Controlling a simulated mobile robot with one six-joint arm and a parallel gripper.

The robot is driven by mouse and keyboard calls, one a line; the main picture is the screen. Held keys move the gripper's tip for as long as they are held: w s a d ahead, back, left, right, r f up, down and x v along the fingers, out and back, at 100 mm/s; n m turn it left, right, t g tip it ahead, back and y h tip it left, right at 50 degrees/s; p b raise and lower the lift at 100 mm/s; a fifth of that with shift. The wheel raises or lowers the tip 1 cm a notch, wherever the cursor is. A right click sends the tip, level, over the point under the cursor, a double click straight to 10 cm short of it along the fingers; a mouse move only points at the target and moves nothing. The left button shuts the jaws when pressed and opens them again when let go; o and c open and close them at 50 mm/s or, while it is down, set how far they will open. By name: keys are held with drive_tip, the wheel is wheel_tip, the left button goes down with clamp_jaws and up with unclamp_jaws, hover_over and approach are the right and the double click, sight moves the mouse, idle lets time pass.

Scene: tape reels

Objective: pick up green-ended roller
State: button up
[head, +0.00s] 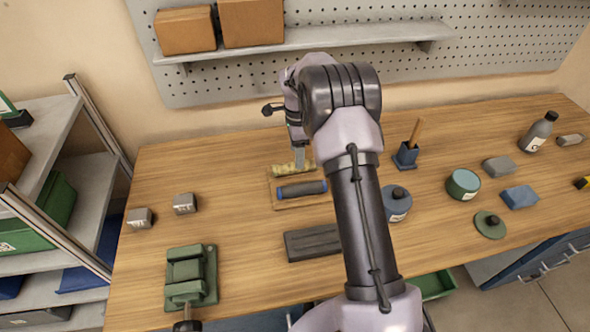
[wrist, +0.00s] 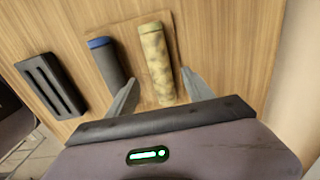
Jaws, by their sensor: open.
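The mottled yellow roller with an olive-green end (wrist: 157,62) lies on a thin wooden board (wrist: 128,38) in the wrist view. In the head view this roller (head: 285,169) lies at the back of the board, partly behind my gripper (head: 299,160). In the wrist view my gripper (wrist: 160,80) is open, with one finger on each side of the roller's near part. The left finger is between it and the dark blue-ended roller (wrist: 107,65). I cannot tell whether the fingers touch the roller.
A dark grooved block (head: 312,242) lies in front of the board. Two small metal blocks (head: 184,203) and a green clamp-like device (head: 190,275) are to the left. A blue holder (head: 406,155) and a round blue-grey tin (head: 397,205) stand to the right.

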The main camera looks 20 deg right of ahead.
wheel_tip(320, 180, down, 6)
drive_tip(key=shift+a+r+b, duration=0.15)
drive_tip(key=shift+r+b, duration=0.05)
drive_tip(key=shift+b, duration=0.65)
drive_tip(key=shift+r, duration=0.1)
drive_tip(key=shift+c, duration=0.9)
clamp_jaws()
